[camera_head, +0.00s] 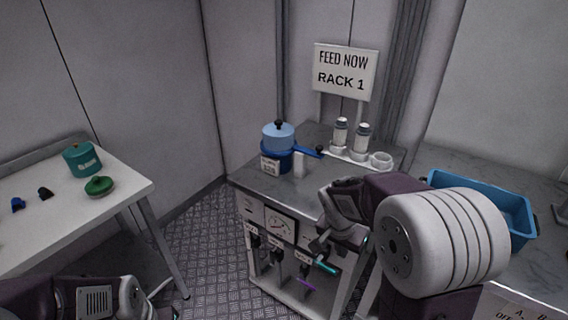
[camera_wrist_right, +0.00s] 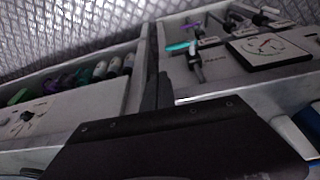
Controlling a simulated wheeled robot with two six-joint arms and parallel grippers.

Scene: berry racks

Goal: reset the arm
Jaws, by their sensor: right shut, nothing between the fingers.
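My right gripper (camera_head: 328,245) is in front of the rack unit's front panel. It is shut and empty, and its closed fingers (camera_wrist_right: 158,92) stand up in the middle of the right wrist view. My right arm comes in from the right and hides part of the worktop. My left arm shows at the lower left of the head view, below the white table. Its fingers are mostly cut off or dark, so I cannot tell their state.
The rack unit (camera_head: 262,182) carries a blue pot (camera_head: 278,158), white bottles (camera_head: 361,137) and a dial (camera_head: 279,226), with coloured levers below. A sign (camera_head: 346,70) stands behind. A blue bin (camera_head: 522,222) is at right. The white table (camera_head: 60,225) holds a green pot (camera_head: 82,160) and a green lid (camera_head: 99,186).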

